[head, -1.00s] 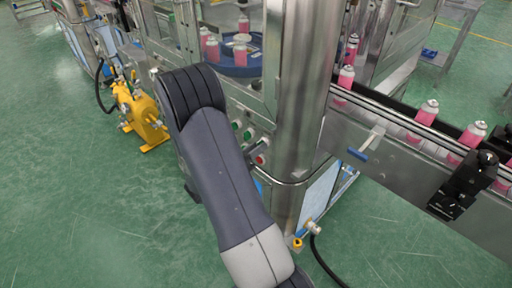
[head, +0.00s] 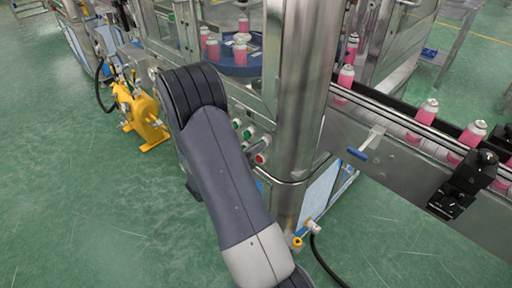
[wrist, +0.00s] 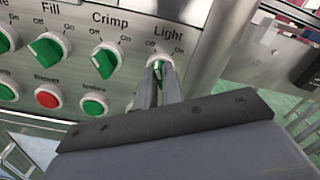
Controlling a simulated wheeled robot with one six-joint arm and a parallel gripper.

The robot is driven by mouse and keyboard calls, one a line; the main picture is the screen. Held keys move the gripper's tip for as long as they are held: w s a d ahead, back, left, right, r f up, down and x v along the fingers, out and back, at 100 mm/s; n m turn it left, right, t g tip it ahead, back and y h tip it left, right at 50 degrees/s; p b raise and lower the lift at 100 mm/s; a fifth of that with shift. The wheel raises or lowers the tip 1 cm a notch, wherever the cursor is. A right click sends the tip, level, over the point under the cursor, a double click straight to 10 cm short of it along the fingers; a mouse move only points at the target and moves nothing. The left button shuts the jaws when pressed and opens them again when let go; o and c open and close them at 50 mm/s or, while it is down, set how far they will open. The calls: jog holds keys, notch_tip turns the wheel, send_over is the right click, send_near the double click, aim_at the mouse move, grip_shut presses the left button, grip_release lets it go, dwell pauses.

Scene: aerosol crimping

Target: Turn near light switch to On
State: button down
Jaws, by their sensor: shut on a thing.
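The light switch (wrist: 157,64) is a green rotary knob in a white ring, under the word "Light" on a steel panel, with "Off" at its upper left and "On" at its upper right. My gripper (wrist: 159,78) reaches up to it from below in the wrist view, with its two narrow fingers closed on the knob's grip. The fingers hide the lower part of the knob, so its exact angle is hard to read.
The Crimp knob (wrist: 105,60) and Fill knob (wrist: 47,48) sit left of the light switch. Below are a red Reset button (wrist: 47,97) and a green button (wrist: 93,106). A steel column (head: 298,90) and a conveyor (head: 400,165) with pink cans stand to the right.

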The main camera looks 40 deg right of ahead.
jog(key=shift+f+m+b, duration=0.1)
jog(key=shift+m+b, duration=0.2)
jog(key=shift+b, duration=0.15)
jog(key=shift+s+m+b, duration=0.1)
jog(key=shift+m+b, duration=5.5)
jog(key=shift+b, duration=0.6)
jog(key=c, duration=1.5)
grip_release()
jog(key=shift+c, duration=0.2)
